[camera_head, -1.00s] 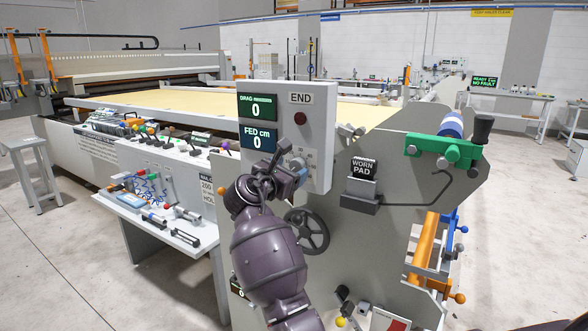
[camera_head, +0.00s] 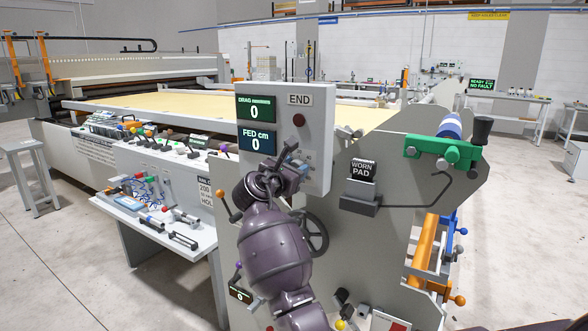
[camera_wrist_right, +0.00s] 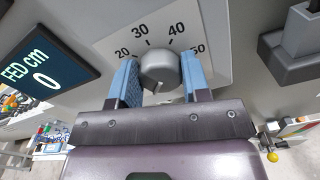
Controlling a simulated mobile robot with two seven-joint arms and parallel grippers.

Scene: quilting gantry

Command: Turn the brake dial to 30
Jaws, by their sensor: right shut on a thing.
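The brake dial (camera_wrist_right: 160,68) is a round grey knob on a pale scale plate marked 20, 30, 40 and 50 in the right wrist view. My right gripper (camera_wrist_right: 158,80) has its blue fingers on both sides of the knob, shut on it. I cannot tell clearly where the dial's pointer stands. In the head view my right gripper (camera_head: 285,172) is at the lower part of the grey control panel (camera_head: 317,130) and hides the dial. The DRAG display (camera_head: 255,110) reads 0. My left gripper is not in view.
The FED cm display (camera_head: 259,142) reads 0. A tool shelf (camera_head: 160,222) stands to the left.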

